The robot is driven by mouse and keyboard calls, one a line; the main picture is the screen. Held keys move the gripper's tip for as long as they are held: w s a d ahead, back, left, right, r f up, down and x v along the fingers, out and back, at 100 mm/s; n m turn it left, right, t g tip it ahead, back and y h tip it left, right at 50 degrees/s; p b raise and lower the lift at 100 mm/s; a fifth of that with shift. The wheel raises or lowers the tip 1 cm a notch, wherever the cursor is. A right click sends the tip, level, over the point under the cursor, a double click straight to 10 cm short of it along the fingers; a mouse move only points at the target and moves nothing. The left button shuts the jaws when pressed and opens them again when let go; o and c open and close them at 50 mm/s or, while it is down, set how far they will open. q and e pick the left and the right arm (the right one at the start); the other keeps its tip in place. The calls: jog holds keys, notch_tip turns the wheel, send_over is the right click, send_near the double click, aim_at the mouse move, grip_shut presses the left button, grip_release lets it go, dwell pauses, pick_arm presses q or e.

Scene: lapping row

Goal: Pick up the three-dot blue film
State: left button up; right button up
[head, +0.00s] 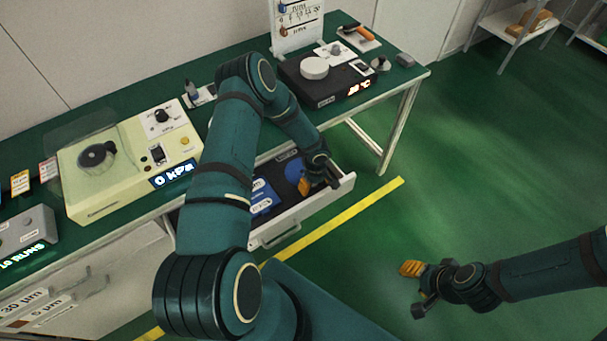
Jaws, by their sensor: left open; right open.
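Blue films lie in the open drawer (285,232) under the bench. A blue piece with white labels (263,198) is in its left part. A round blue film (295,169) is further right, partly hidden by my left gripper. I cannot make out dots on either, so I cannot tell which is the three-dot one. My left gripper (319,186) is open over the right part of the drawer, by the round blue film; I cannot tell if it touches anything. My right gripper (415,289) is open and empty over the green floor, away from the drawer.
The green bench (230,112) carries a cream machine (125,165) reading 0 kPa, a black hot plate (325,85) and a grey box (28,235). The drawer front and bench leg (400,130) edge the space around my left gripper.

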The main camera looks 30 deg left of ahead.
pick_arm(q)
jog(key=shift+f, duration=0.35)
jog(key=shift+o, duration=0.2)
grip_shut()
jog(key=shift+r, duration=0.1)
